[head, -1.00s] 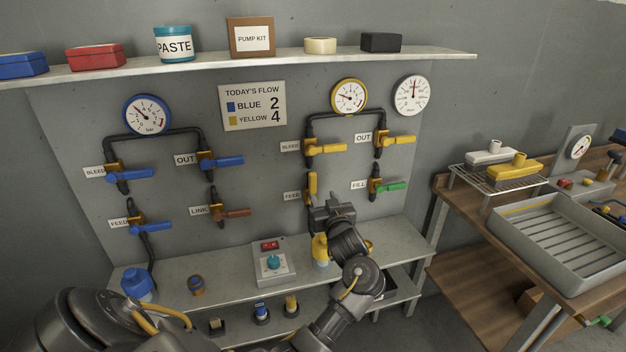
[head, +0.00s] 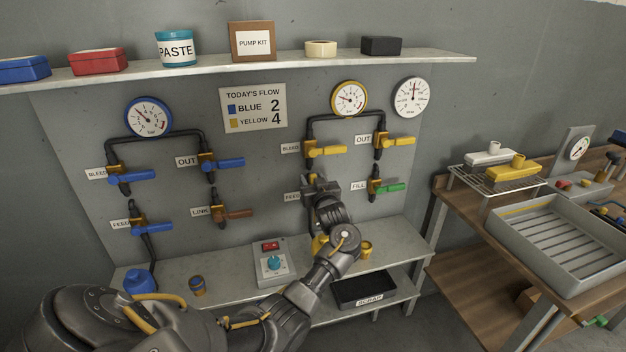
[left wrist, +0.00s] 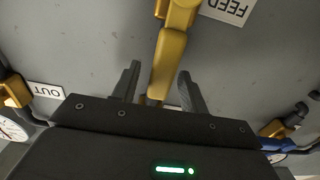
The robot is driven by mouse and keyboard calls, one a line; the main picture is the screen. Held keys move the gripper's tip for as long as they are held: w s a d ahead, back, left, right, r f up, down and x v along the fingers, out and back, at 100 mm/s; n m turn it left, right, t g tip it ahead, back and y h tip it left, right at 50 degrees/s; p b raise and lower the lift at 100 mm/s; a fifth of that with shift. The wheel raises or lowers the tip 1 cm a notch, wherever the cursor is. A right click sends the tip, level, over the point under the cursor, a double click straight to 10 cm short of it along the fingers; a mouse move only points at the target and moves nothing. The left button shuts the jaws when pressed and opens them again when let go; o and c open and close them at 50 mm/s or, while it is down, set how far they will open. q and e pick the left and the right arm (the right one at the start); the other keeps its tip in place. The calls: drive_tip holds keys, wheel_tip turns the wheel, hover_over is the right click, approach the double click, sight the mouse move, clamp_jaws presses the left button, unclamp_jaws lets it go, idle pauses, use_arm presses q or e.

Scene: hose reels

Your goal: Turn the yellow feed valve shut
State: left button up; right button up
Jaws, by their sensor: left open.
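The yellow feed valve's handle (left wrist: 168,62) fills the middle of the left wrist view, beside the upside-down FEED label (left wrist: 226,8). My left gripper (left wrist: 157,92) is open, with one finger on each side of the handle. Gaps show between the handle and both fingers. In the head view my left gripper (head: 318,186) is up at the panel beside the FEED label (head: 293,197) and hides most of this valve. My right gripper is not in view.
Just above are the yellow bleed valve (head: 325,151) and yellow out valve (head: 395,141); the green fill valve (head: 388,188) is close on the right. Below is the bench with a control box (head: 272,264) and a black scrap bin (head: 362,290).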

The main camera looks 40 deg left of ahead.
use_arm(q)
drive_tip(key=shift+a, duration=0.1)
drive_tip(key=shift+c, duration=0.4)
clamp_jaws()
drive_tip(key=shift+w, duration=0.1)
